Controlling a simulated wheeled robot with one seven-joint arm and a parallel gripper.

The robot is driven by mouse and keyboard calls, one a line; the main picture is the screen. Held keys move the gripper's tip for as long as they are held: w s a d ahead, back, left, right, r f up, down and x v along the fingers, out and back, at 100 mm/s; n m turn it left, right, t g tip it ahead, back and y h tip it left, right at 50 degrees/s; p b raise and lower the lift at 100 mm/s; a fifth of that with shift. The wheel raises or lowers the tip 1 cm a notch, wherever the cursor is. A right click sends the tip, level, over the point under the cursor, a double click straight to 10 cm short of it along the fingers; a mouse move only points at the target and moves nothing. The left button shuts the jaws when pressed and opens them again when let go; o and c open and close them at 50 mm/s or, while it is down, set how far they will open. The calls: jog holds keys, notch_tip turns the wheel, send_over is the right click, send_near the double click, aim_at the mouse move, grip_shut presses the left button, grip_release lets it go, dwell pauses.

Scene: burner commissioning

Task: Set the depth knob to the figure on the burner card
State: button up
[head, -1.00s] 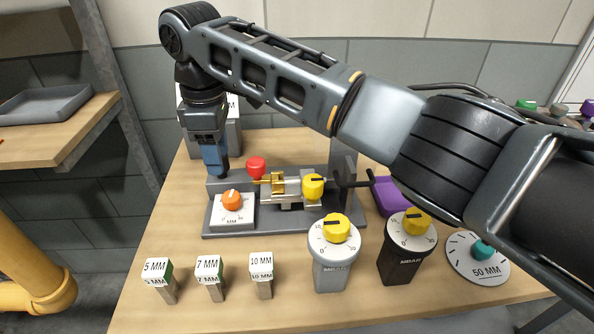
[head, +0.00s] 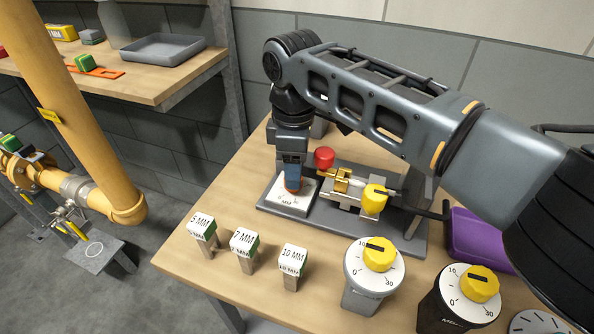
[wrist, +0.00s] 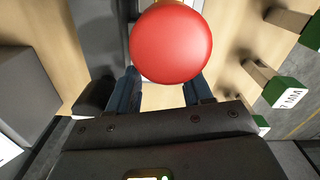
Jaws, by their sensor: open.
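The depth knob is a small orange knob on a white MM dial block (head: 303,197) in the head view. Only a sliver of its orange shows at my fingertips. My gripper (head: 292,187) points down over it, fingertips at the knob. In the wrist view my gripper (wrist: 160,90) shows its two fingers apart. The red button (wrist: 171,42) fills the space ahead of them and hides the orange knob there. It also shows in the head view (head: 324,157), just right of my fingers. The pointer and the burner card's figure cannot be read.
A brass fitting (head: 341,180) and yellow knob (head: 374,199) share the grey base plate (head: 408,240). In front stand tags marked 5 MM (head: 201,225), 7 MM (head: 244,242) and 10 MM (head: 293,258), and two gauges with yellow knobs (head: 381,255). A purple case (head: 478,235) lies right.

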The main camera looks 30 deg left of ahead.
jog(key=shift+f, duration=1.15)
jog(key=shift+a, duration=0.1)
jog(key=c, duration=0.8)
jog(key=shift+r+m+p, duration=0.1)
jog(key=shift+m+p, duration=0.2)
jog(key=m+p, duration=0.2)
jog(key=m, duration=0.1)
jog(key=shift+s, duration=0.1)
jog(key=shift+m+p, duration=0.95)
jog(key=shift+m, duration=0.95)
